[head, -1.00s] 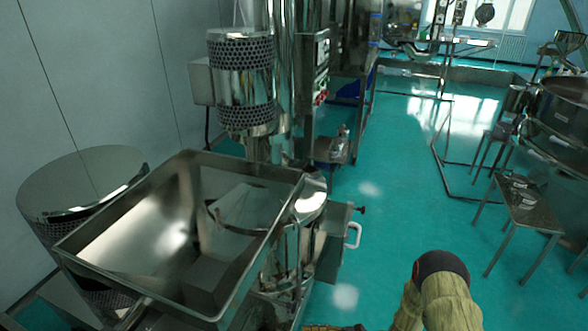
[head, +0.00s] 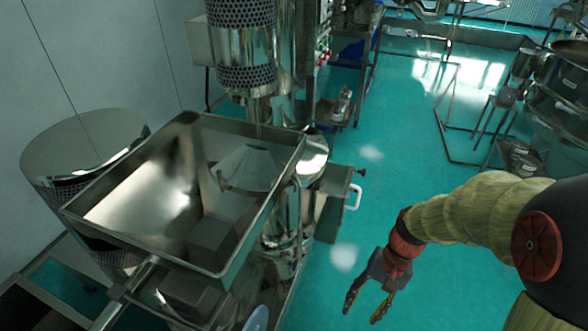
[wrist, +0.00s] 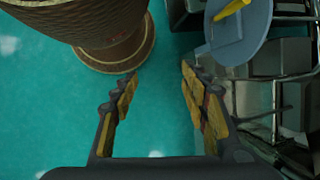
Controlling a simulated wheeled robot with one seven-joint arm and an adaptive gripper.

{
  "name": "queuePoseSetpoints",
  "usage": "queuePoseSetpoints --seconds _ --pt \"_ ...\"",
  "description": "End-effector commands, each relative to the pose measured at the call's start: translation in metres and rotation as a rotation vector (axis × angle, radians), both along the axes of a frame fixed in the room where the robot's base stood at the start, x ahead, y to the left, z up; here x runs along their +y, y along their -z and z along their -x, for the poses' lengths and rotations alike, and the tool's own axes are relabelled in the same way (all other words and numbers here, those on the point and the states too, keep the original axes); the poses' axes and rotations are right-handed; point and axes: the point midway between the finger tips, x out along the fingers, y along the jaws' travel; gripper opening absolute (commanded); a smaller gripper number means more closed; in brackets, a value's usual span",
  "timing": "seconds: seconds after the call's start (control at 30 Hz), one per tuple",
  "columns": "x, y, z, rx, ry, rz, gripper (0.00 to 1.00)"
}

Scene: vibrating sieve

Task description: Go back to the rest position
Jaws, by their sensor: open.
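My gripper (head: 368,301) is open and empty in the head view, at the lower middle, above the teal floor and to the right of the steel machine. Its fingers point down and a little to the left. In the wrist view the two spread fingers (wrist: 160,100) have yellow pads, with bare teal floor between them. My arm reaches in from the right edge of the head view, bent at a dark joint with a red cap.
A steel hopper (head: 270,190) stands at left, beside a steel drum (head: 75,155). A blue-grey round piece (wrist: 237,38) with a yellow bar is close at right in the wrist view. A white handle (head: 354,197) juts from the machine. Teal floor (head: 400,130) is clear ahead.

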Motion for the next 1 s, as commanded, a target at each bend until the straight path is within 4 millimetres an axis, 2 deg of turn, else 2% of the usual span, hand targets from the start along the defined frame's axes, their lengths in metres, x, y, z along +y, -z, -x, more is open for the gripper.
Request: queuePoseSetpoints --seconds 0.03,0.2,0.4,0.7,0.8,1.0 --pt "-0.005 -0.018 0.002 -0.061 -0.04 0.038 0.45" --pt "-0.022 -0.066 0.011 -0.238 -0.161 0.157 0.45" --pt "-0.034 -0.122 0.024 -0.444 -0.267 0.277 0.45" --pt "-0.026 -0.202 0.043 -0.725 -0.319 0.36 0.45" --pt "-0.022 -0.221 0.045 -0.786 -0.323 0.367 0.45" --pt "-0.017 -0.229 0.047 -0.817 -0.334 0.365 0.45"
